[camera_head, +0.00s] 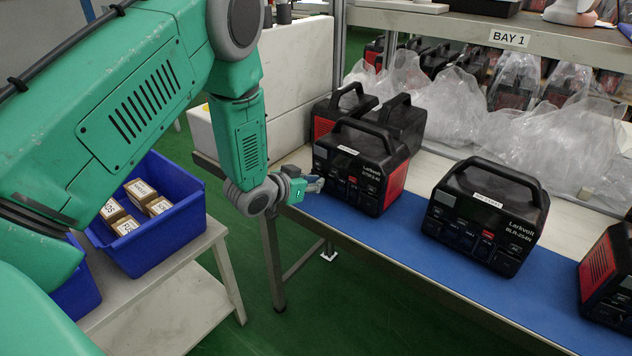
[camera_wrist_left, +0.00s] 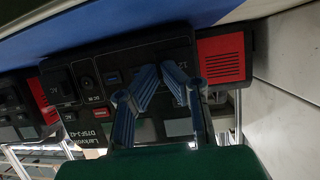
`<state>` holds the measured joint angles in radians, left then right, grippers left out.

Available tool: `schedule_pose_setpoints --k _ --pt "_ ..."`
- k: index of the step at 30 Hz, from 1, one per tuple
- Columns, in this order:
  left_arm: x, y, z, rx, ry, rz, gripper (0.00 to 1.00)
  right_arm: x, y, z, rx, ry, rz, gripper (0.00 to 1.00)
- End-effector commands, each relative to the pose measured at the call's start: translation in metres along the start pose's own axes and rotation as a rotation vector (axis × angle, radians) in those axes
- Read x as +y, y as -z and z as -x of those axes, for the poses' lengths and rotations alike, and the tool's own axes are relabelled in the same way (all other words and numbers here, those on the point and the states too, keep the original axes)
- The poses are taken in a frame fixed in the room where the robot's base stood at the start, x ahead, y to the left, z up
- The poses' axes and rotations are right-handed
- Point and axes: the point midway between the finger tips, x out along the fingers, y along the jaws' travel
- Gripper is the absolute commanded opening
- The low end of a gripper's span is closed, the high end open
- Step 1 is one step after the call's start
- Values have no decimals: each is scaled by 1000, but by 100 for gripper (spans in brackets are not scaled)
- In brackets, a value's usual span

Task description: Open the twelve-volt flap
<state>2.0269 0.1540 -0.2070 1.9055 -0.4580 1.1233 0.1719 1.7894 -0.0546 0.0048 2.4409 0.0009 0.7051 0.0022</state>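The black power station (camera_head: 349,185) with a top handle and red side stands at the left end of the bench's blue mat. Its front panel (camera_wrist_left: 88,78) fills much of the left wrist view, upside down, with sockets, a blue port and small labels. My left gripper (camera_head: 315,184) is at the left edge of this front. In the left wrist view the gripper's two fingertips (camera_wrist_left: 160,72) lean together with a narrow empty gap between them. My right gripper is out of view.
A second power station (camera_head: 487,213) stands to the right, a third (camera_head: 608,275) at the right edge. Others stand close behind the first one. Bagged units (camera_head: 560,140) line the back. A blue bin (camera_head: 150,240) with boxes sits on a low table at left. Blue mat (camera_head: 400,243) is bare between stations.

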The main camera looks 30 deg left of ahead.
Motion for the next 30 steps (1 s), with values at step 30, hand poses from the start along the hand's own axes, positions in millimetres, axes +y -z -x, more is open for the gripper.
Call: schedule_pose_setpoints --k 30 --pt "-34 -10 15 -6 -718 -302 0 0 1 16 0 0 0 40"
